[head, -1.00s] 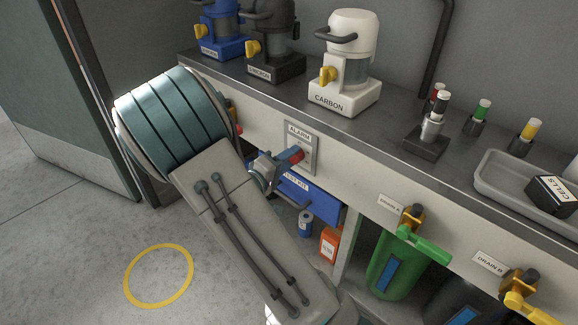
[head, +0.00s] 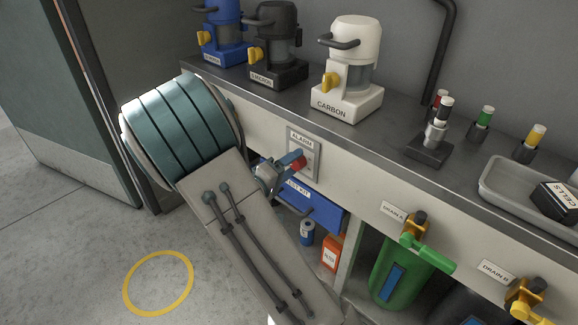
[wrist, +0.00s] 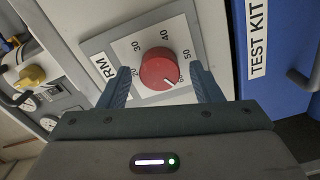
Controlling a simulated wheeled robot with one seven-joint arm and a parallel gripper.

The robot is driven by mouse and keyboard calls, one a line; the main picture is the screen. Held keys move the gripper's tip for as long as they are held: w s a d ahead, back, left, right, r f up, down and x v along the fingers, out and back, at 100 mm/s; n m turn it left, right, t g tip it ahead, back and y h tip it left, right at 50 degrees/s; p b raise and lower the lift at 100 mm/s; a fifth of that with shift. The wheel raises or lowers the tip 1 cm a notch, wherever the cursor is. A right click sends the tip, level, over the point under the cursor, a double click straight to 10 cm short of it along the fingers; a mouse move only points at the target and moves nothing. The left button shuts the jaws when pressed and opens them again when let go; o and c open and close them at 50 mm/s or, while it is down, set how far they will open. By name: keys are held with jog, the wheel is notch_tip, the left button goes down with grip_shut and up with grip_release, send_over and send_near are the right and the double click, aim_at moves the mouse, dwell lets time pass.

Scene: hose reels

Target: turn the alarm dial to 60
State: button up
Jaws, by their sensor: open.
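The red alarm dial (wrist: 158,68) sits on a grey plate (wrist: 100,47) marked 20, 30, 40 and 50 in the wrist view. Its white pointer mark is at the knob's lower right, past the 50. I cannot read a 60 there. The dial also shows in the head view (head: 299,164), below the ALARM label. My gripper (wrist: 163,82) is open, one blue-grey finger on each side of the dial. Gaps show between the fingers and the knob. In the head view my gripper (head: 291,163) is right at the plate, partly covering the dial.
A blue test kit box (head: 320,209) is below the alarm plate, close to my gripper; it also shows in the wrist view (wrist: 282,50). The counter (head: 300,110) overhangs above, with a white carbon filter (head: 348,100) on it. Drain A's green handle (head: 428,252) is farther right.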

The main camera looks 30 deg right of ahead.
jog(key=p+v, duration=0.3)
jog(key=v, duration=1)
jog(key=shift+a, duration=0.4)
jog(key=shift+s, duration=0.1)
jog(key=s+d+r+m+g+y+p, duration=0.1)
jog(key=s+d+r+g+y+p, duration=0.25)
jog(key=s+r+p, duration=0.4)
jog(key=s+d+r+m+g+y+p, duration=0.15)
jog(key=s+r+g+y+p, duration=0.3)
jog(key=r+p, duration=0.55)
jog(key=s+a+r+t+y+p, duration=0.1)
jog(key=r+y+p, duration=0.3)
jog(key=r, duration=0.6)
jog(key=s+a+r+n+t+y+p, duration=0.1)
jog(key=a+r+t+y+p, duration=0.2)
jog(key=r+p, duration=0.6)
jog(key=shift+a+r+t+y, duration=0.3)
jog(key=shift+a+r+y, duration=0.4)
jog(key=shift+r+y, duration=0.25)
jog(key=shift+n, duration=0.25)
